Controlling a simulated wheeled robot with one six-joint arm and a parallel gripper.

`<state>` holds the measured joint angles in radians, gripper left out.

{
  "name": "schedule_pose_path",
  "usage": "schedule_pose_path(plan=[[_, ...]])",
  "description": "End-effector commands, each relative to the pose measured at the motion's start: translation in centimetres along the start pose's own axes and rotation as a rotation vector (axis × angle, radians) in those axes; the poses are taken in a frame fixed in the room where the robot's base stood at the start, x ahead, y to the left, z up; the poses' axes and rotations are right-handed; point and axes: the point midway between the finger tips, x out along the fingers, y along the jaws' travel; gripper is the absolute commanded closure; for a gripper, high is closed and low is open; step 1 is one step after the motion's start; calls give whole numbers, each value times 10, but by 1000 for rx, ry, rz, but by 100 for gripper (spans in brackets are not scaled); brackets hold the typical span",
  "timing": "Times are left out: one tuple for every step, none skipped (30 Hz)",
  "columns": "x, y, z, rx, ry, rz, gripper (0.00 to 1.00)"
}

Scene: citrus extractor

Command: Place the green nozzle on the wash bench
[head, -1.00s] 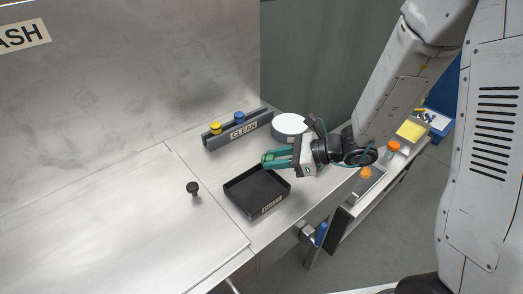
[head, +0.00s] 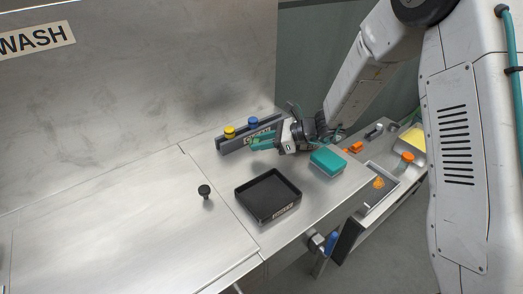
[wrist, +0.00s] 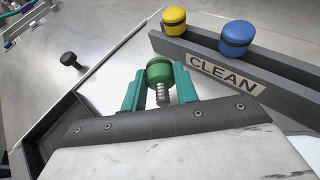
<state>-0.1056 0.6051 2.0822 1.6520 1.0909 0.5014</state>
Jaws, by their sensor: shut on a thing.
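The green nozzle (wrist: 160,72) shows in the wrist view, with a green cap and a ribbed metal stem. It is held between the two teal fingers of my gripper (wrist: 160,88). The rack (wrist: 215,70) bears a yellow-capped nozzle (wrist: 174,20) and a blue-capped nozzle (wrist: 237,37), left and right. My gripper hides part of the rack's right end in the head view.
A black tray (head: 243,204) with a label sits on the bench front. A black knob (head: 204,191) stands left of it. A teal block (head: 327,162) is right of my gripper. A lower side surface with orange items (head: 407,157) lies at right.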

Motion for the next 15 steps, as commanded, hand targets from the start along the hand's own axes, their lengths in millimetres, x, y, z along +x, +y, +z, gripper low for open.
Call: schedule_pose_path(plan=[[1, -1, -2, 0, 0, 0, 97], [2, -1, -4, 1, 0, 0, 97], [4, -1, -8, 2, 1, 1, 97], [5, -1, -12, 3, 1, 1, 97], [7, 0, -16, 4, 1, 2, 97], [9, 0, -21, 3, 1, 1, 97], [11, 0, -26, 4, 1, 1, 97], [12, -1, -29, 4, 1, 1, 97], [13, -1, -32, 3, 0, 0, 97], [14, -1, -32, 1, 0, 0, 97], [14, -1, -33, 0, 0, 0, 97], [14, -1, -32, 0, 0, 0, 97], [13, -1, -32, -1, 0, -1, 97], [13, -1, -32, -1, 0, 0, 97], [13, -1, -32, 0, 0, 0, 97]])
